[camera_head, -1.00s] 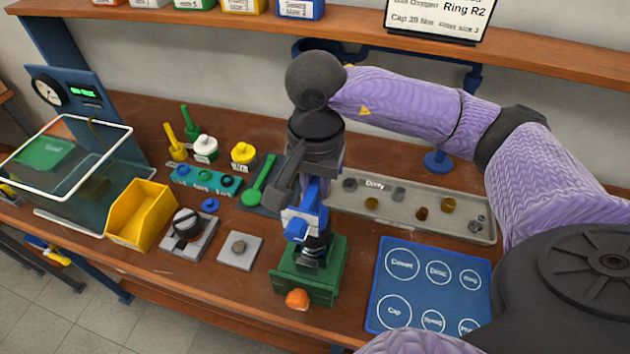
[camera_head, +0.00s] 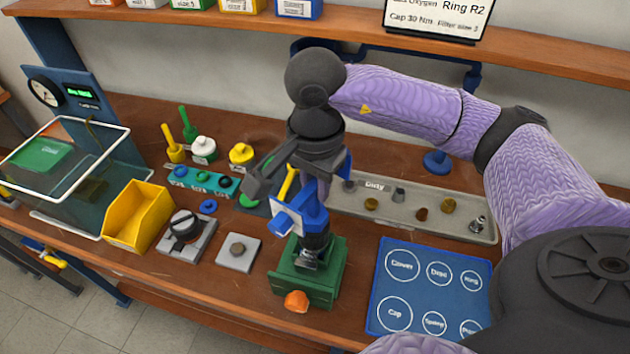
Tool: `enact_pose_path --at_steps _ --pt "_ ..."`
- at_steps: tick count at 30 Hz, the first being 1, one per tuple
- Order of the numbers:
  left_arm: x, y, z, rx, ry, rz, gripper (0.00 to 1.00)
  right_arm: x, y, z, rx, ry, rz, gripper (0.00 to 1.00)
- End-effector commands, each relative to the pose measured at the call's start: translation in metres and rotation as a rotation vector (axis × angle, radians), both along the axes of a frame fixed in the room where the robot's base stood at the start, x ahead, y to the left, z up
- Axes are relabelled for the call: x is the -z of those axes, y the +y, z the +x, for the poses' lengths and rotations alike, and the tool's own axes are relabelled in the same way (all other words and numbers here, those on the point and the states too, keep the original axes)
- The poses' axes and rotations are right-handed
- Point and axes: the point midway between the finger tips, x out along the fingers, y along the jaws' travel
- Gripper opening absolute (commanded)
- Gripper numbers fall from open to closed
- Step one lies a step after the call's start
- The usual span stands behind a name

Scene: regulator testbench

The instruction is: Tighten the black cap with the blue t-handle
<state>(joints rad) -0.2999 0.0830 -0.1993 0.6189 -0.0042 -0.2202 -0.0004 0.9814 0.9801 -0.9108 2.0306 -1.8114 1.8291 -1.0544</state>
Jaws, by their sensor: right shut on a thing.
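My right gripper (camera_head: 292,190) comes down from above over the green stand (camera_head: 325,285) and is shut on the blue t-handle (camera_head: 302,212). The t-handle is upright, directly above the black cap (camera_head: 314,243) in the stand. Its lower end meets the dark parts there; I cannot tell exactly how it sits on the cap. The gripper's fingers partly hide the handle. An orange knob (camera_head: 296,301) is on the stand's front. My left gripper is not in view.
A grey parts tray (camera_head: 410,215) lies behind on the right, a blue mat (camera_head: 430,275) with labelled circles at front right. A yellow bin (camera_head: 137,218), a grey plate (camera_head: 225,262) and a clear box (camera_head: 55,195) stand left.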

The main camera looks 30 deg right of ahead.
Motion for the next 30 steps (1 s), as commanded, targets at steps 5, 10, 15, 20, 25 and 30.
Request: enact_pose_path --at_steps 5,10,15,20,25,30 --pt "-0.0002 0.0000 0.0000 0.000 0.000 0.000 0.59 -0.0004 0.0000 0.0000 0.004 -0.001 0.000 0.00" --pt "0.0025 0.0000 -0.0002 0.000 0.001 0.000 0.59 0.0007 -0.0002 -0.0004 0.081 0.000 0.000 0.00" --pt "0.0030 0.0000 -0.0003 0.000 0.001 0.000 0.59 0.0000 -0.0002 -0.0008 0.146 0.000 0.000 0.00" --pt "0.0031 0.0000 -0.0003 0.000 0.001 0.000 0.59 0.0000 -0.0003 -0.0007 0.149 0.000 0.000 0.00" --pt "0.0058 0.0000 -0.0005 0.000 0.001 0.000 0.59 0.0003 -0.0004 -0.0012 0.275 -0.001 0.000 0.00" --pt "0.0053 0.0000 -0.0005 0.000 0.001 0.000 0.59 -0.0003 -0.0004 -0.0013 0.285 -0.001 0.000 0.00"
